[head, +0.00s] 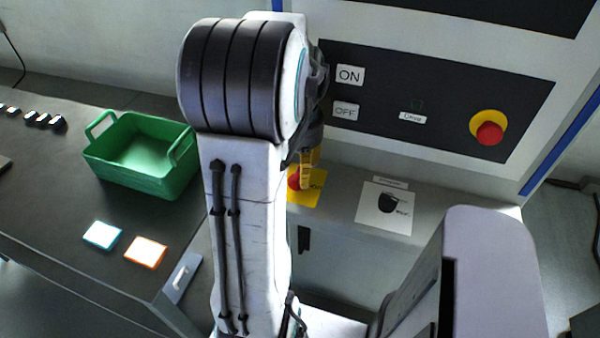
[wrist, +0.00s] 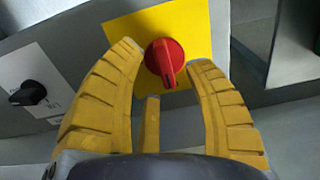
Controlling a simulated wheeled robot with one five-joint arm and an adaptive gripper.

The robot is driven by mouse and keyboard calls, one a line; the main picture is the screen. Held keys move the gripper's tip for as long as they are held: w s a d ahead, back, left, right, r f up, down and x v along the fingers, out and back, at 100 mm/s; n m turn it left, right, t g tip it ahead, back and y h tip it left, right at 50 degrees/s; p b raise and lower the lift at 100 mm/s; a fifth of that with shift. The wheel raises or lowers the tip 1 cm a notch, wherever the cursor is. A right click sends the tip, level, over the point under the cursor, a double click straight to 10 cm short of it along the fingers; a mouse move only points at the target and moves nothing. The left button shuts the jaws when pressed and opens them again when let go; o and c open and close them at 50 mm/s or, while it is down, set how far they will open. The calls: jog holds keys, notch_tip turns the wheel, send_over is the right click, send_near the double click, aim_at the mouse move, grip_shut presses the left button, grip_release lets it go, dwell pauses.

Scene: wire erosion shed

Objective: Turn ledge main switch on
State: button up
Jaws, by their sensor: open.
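The main switch is a red rotary knob (wrist: 165,62) on a yellow plate (wrist: 192,22) on the grey ledge. In the wrist view its grip points down and slightly right. In the head view the red knob (head: 294,180) is partly hidden by my arm and gripper. My gripper (head: 308,168) is open, with yellow fingers. In the wrist view its fingertips (wrist: 164,57) appear on either side of the knob, with gaps; depth to it cannot be told. A third finger shows below it.
A black rotary knob (head: 387,203) on a white plate sits to the right on the ledge. Behind is a dark panel with an ON button (head: 350,75), an OFF button (head: 345,111) and a red emergency stop (head: 489,134). A green basket (head: 150,182) stands on the left bench.

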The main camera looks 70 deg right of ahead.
jog(key=shift+f, duration=1.05)
grip_shut()
